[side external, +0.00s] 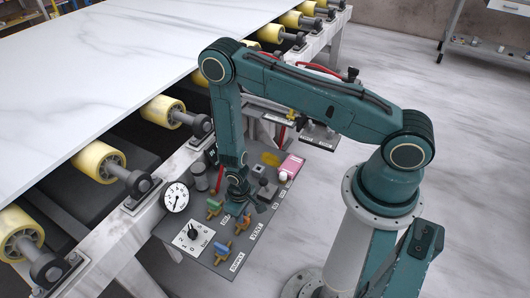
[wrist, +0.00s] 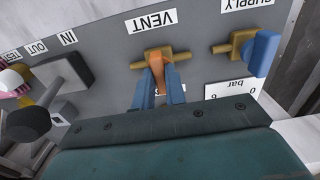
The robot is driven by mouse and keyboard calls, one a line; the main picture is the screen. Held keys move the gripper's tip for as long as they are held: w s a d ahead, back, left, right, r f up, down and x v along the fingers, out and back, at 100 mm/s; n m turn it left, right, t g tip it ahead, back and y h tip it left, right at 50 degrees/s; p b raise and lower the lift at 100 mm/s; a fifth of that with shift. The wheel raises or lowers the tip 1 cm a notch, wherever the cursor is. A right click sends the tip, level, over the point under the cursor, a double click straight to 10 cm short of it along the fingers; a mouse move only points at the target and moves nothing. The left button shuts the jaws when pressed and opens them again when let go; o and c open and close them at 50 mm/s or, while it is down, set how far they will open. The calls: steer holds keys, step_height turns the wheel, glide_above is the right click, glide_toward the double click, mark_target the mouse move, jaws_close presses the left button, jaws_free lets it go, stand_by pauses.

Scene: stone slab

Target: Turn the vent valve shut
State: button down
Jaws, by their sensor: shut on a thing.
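The vent valve (wrist: 152,55) is a brass body on a short pipe, beside the VENT label (wrist: 151,20), which appears upside down in the wrist view. Its orange handle (wrist: 158,72) points from the body toward my gripper, roughly across the pipe. My gripper (wrist: 157,84) is shut on this handle, with one blue finger on each side. In the side external view my gripper (side external: 238,207) reaches down to the grey panel and hides part of the valve. The VENT label also shows there (side external: 257,232).
The supply valve (wrist: 238,44) with a blue handle (wrist: 262,52) is close beside the vent valve. Rollers (side external: 100,160) and a slab (side external: 90,70) lie beyond.

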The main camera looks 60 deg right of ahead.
steer(key=c, duration=1.4)
jaws_free()
steer(key=shift+c, duration=0.2)
steer(key=shift+r, duration=0.2)
step_height(320, 180, up, 14)
steer(key=shift+f, duration=0.25)
